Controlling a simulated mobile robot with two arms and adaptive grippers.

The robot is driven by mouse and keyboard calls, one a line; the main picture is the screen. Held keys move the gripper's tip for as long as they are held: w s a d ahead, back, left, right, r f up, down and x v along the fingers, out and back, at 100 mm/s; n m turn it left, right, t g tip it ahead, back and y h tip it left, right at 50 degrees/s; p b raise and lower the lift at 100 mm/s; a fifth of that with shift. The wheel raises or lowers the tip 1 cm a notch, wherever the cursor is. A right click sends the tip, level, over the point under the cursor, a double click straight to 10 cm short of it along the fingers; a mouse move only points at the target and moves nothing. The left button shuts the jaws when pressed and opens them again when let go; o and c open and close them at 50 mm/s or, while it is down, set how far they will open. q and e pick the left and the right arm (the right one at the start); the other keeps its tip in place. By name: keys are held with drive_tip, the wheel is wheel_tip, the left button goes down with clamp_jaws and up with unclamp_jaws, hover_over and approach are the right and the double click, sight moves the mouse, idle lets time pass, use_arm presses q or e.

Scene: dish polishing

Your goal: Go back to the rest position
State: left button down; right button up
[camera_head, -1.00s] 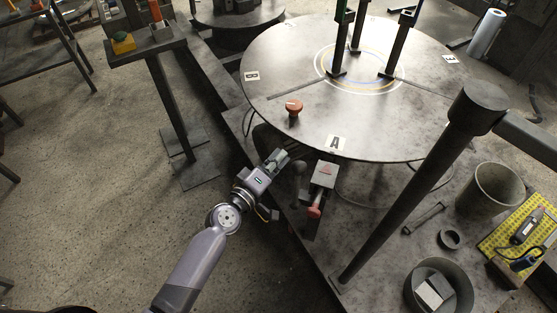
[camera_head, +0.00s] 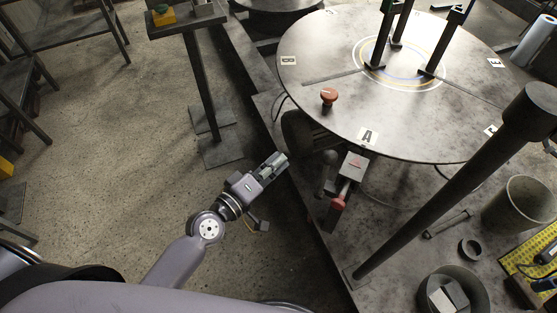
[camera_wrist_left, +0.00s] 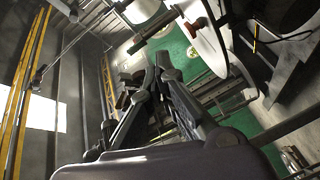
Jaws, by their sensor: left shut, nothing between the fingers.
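My left gripper (camera_head: 276,164) is shut and empty in the head view. It is over the floor at the left edge of the bench, left of a red-handled lever box. In the left wrist view its fingers (camera_wrist_left: 155,75) come together with nothing between them. My left arm reaches up from the bottom of the head view. My right gripper does not show in either view.
The round table (camera_head: 400,120) with a red knob (camera_head: 329,96) stands beyond my gripper to the right. The lever box (camera_head: 352,168) is close to my gripper's right. A dark post (camera_head: 450,185) slants across the right side.

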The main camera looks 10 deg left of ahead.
use_arm(q)
drive_tip(key=s+a+f+m+g+y, duration=0.1)
drive_tip(key=s+a+f+g+y, duration=0.15)
drive_tip(key=f, duration=0.75)
drive_tip(key=s+a+f+m+g+y, duration=0.1)
drive_tip(key=s+a+f+m+g, duration=0.15)
drive_tip(key=f, duration=0.75)
drive_tip(key=s+a+f+m+g+y, duration=0.1)
drive_tip(key=s+a+f, duration=0.15)
drive_tip(key=f, duration=0.75)
drive_tip(key=s+a+f+m+g+y, duration=0.1)
drive_tip(key=s+a+f+m+g, duration=0.1)
drive_tip(key=s+f, duration=0.4)
drive_tip(key=s+a+f+m+g+y, duration=0.1)
drive_tip(key=s+f, duration=0.6)
drive_tip(key=s, duration=0.7)
drive_tip(key=s+a+f+m+g+y, duration=0.1)
drive_tip(key=s+a+f+m+g, duration=0.2)
drive_tip(key=s, duration=0.7)
wheel_tip(320, 180, down, 4)
drive_tip(key=shift+s+a+r+g, duration=0.1)
drive_tip(key=shift+s+a+g, duration=0.25)
drive_tip(key=shift+g, duration=0.65)
